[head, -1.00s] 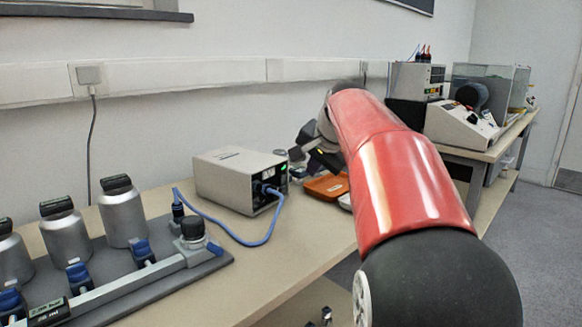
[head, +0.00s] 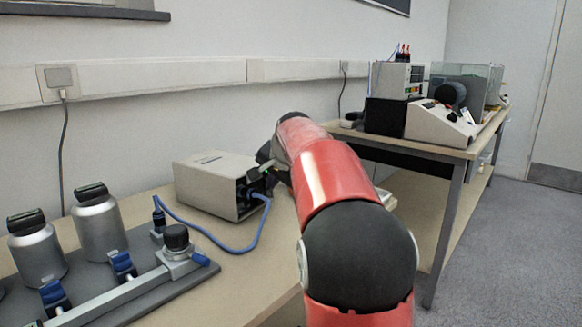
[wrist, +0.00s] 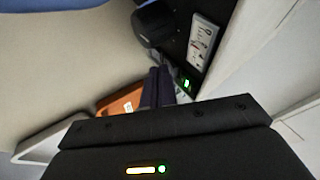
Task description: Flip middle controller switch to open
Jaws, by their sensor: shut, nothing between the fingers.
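The controller is a beige box (head: 212,187) with a dark front panel, standing on the bench against the wall in the head view. In the wrist view its black panel (wrist: 176,48) carries a pale label plate and a small lit green switch (wrist: 187,84). My gripper (wrist: 160,72) is shut and empty, its dark fingers pointing at the panel, close beside the green switch. I cannot tell whether they touch it. In the head view my gripper (head: 264,172) is at the box's front, partly hiding the panel and switch.
A blue cable (head: 235,244) runs from the box front across the bench. A grey rig with metal cylinders (head: 100,226) stands at left. An orange tray (wrist: 122,102) lies near my fingers in the wrist view. A second table (head: 440,150) with instruments stands at right.

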